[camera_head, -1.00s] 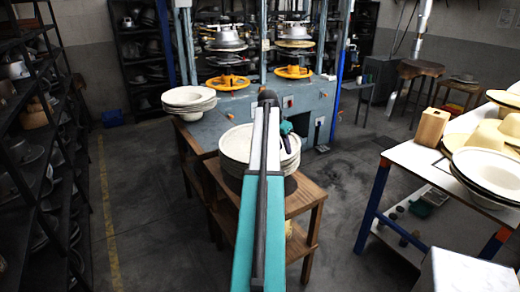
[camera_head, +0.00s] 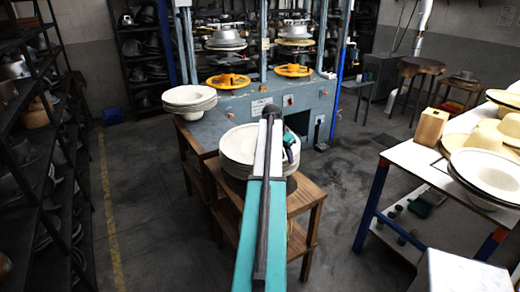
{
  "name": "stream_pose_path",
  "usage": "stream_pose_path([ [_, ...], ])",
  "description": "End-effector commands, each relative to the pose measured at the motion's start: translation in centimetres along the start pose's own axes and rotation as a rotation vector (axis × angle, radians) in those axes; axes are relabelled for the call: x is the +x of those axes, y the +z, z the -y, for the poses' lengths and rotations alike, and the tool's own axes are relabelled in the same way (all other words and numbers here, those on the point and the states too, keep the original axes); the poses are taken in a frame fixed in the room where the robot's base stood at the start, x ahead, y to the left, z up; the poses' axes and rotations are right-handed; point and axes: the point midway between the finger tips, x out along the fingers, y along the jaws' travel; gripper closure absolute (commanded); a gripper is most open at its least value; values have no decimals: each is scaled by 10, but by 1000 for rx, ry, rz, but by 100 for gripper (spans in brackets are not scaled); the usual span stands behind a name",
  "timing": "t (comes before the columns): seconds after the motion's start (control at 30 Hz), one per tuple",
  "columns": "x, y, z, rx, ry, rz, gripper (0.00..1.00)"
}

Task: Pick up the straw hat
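Straw-coloured hats (camera_head: 510,127) lie on the white table at the right, partly cut off by the picture edge. One more pale straw hat (camera_head: 506,97) shows behind them. A stack of white, dark-rimmed hats or brims (camera_head: 490,172) sits in front of them. My arm reaches forward through the middle of the view. The teal and black end with my gripper (camera_head: 290,149) is small and partly hidden behind the arm, beside a round white stack (camera_head: 238,146). Whether it touches that stack, and its fingers' state, I cannot tell. It is well apart from the right table.
The white stack stands on a wooden stand (camera_head: 300,205). A hat press (camera_head: 255,100) with yellow wheels stands behind. The white table (camera_head: 410,158) carries a wooden block (camera_head: 431,125). Shelves line the left; floor between is clear.

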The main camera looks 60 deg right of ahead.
Motion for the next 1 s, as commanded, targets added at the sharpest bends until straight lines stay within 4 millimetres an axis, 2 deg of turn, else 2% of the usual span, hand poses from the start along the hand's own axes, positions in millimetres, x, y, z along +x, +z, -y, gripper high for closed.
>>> stream_pose_path([
  [0.37,0,0,0,0,0,0,68],
  [0.57,0,0,0,0,0,0,99],
  [0.6,0,0,0,0,0,0,100],
  [1.0,-1,0,0,0,0,0,100],
])
